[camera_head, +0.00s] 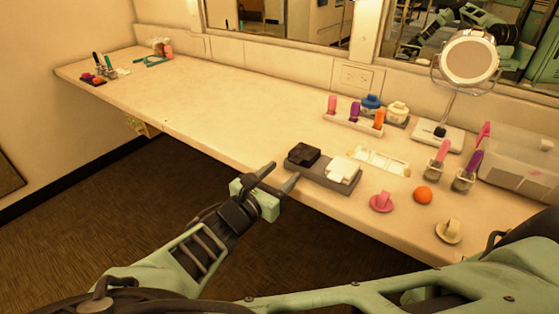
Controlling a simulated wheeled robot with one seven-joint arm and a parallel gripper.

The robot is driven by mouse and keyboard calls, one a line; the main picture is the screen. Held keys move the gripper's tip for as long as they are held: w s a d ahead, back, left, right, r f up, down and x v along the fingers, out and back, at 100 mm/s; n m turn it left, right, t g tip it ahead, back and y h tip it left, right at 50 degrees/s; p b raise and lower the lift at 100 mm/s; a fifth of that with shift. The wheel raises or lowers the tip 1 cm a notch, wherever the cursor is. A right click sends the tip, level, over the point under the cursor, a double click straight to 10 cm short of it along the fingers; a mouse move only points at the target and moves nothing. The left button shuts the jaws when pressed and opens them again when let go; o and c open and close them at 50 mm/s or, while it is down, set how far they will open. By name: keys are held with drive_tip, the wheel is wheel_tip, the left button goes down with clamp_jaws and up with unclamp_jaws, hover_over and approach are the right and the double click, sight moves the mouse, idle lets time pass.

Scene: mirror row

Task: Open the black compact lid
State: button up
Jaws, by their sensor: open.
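The black compact (303,154) sits at the left end of a grey tray (320,180) near the counter's front edge. It looks like a small dark block; its lid appears closed, but the seam is too small to make out. My gripper (284,171) is open and empty at the counter's front edge. Its two dark fingers point toward the tray, just left of and in front of the black compact, and appear apart from it. A white compact (343,168) sits at the right end of the same tray.
Right of the tray are a pink item (381,202), an orange ball (423,195) and a cream item (449,231). Behind are a palette (379,160), a rack of coloured tubes (353,122) and a round mirror (469,60). The counter's left-middle (220,105) is clear.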

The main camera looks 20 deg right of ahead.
sight(293, 162)
drive_tip(key=shift+b+x, duration=0.5)
drive_tip(key=shift+x, duration=1.6)
drive_tip(key=shift+c, duration=0.3)
clamp_jaws()
drive_tip(key=shift+r, duration=0.15)
